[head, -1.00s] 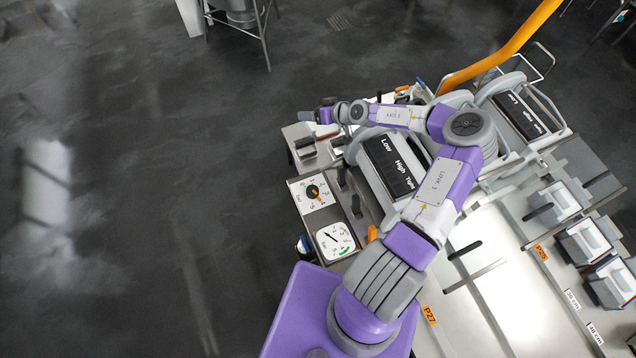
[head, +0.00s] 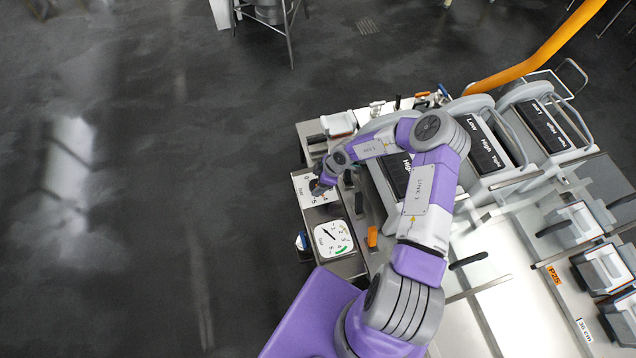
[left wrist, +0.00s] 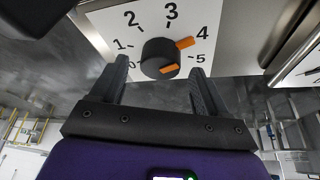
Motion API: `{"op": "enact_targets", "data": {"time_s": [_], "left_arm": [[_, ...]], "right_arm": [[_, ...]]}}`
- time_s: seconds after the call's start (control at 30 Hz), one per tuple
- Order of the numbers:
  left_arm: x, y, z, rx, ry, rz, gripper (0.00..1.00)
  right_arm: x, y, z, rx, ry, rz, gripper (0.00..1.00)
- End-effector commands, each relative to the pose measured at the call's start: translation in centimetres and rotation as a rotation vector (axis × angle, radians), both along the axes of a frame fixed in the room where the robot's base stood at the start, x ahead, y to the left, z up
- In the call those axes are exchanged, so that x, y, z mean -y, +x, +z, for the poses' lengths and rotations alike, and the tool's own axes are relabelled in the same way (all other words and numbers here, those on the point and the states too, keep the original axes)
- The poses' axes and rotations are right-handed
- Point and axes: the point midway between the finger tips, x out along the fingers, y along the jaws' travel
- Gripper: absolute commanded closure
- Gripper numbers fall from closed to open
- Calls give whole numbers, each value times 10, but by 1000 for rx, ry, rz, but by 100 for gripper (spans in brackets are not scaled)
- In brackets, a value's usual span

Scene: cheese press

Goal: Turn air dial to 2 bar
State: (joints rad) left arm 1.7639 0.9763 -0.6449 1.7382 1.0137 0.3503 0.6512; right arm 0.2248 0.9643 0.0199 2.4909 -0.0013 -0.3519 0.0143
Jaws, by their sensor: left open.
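The air dial is a black knob (left wrist: 158,55) on a white plate marked 0 to 5, seen close in the left wrist view. Its orange pointer (left wrist: 186,42) points to about the 4, and a second orange mark (left wrist: 170,69) is on the knob's face. My left gripper (left wrist: 159,66) is open, its two dark fingers on either side of the knob; I cannot tell whether they touch it. In the head view my left gripper (head: 319,188) is over the dial plate (head: 306,190) and hides most of the knob. My right gripper is not in view.
A white pressure gauge (head: 333,239) with a black needle and green band sits just in front of the dial plate. An orange-tipped lever (head: 372,237) stands to its right. The press units with Low/High labels (head: 487,146) are farther right. Floor to the left is clear.

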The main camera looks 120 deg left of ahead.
Motion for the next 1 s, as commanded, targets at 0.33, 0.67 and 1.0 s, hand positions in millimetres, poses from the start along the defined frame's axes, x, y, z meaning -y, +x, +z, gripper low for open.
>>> {"op": "enact_targets", "data": {"time_s": [0.33,0.67,1.0], "left_arm": [[2,-5,-12,0,1,0,25],[2,-5,-12,-1,0,-1,62],[2,-5,-13,-1,0,12,81]], "right_arm": [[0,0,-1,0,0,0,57],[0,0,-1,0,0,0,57],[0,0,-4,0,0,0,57]]}}
